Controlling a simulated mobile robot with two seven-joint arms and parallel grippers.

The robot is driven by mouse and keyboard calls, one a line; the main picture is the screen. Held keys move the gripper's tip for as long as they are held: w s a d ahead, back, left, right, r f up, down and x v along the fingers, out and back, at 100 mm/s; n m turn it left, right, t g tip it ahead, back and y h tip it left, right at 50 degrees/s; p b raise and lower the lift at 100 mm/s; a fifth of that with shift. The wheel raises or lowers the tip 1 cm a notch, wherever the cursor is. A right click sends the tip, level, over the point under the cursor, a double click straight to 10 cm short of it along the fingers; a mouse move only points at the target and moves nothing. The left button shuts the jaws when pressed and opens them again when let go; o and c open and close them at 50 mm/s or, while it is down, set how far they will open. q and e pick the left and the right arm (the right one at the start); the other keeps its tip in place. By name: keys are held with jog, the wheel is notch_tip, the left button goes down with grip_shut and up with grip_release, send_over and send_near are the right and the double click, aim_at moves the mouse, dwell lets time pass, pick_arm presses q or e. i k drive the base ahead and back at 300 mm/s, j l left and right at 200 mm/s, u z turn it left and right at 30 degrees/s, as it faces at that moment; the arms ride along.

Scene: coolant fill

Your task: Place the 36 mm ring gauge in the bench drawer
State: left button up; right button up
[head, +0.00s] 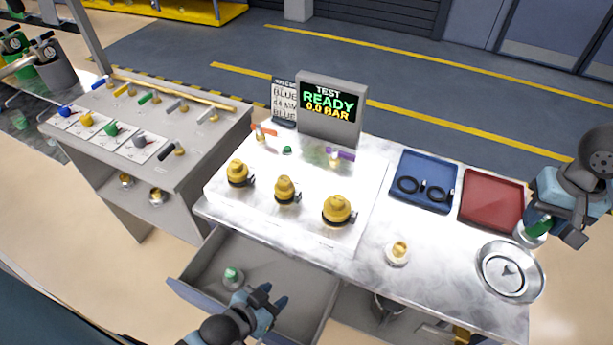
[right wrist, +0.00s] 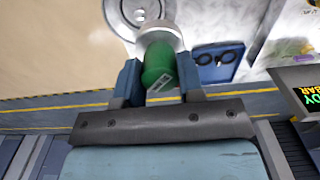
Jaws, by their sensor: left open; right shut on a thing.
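Two dark rings (head: 424,189) lie in the blue tray (head: 449,203) on the bench; they also show in the right wrist view (right wrist: 218,57). I cannot read a size on them, so I cannot tell which thing is the 36 mm ring gauge. The bench drawer (head: 215,262) is pulled open and holds a green-topped piece with a pale base (head: 232,277). My left gripper (head: 270,298) is open and empty over the drawer. My right gripper (head: 556,226) is shut on a green cylinder with a silver end (right wrist: 160,66), near the bench's right end.
A red tray (head: 492,200) and a round metal dish (head: 511,272) are at the bench's right. A yellow-topped piece (head: 398,252) stands near the front edge. Several brass fittings (head: 338,210) stand on the white plate below the display (head: 331,108), which reads READY, 0.0 BAR.

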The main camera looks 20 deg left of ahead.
aim_at(276, 287)
jog(key=k+j+u, duration=0.15)
jog(key=j, duration=0.3)
jog(key=j+u, duration=0.15)
jog(key=j, duration=0.3)
jog(key=k+j+u, duration=0.2)
jog(key=j, duration=0.25)
jog(key=i, duration=0.05)
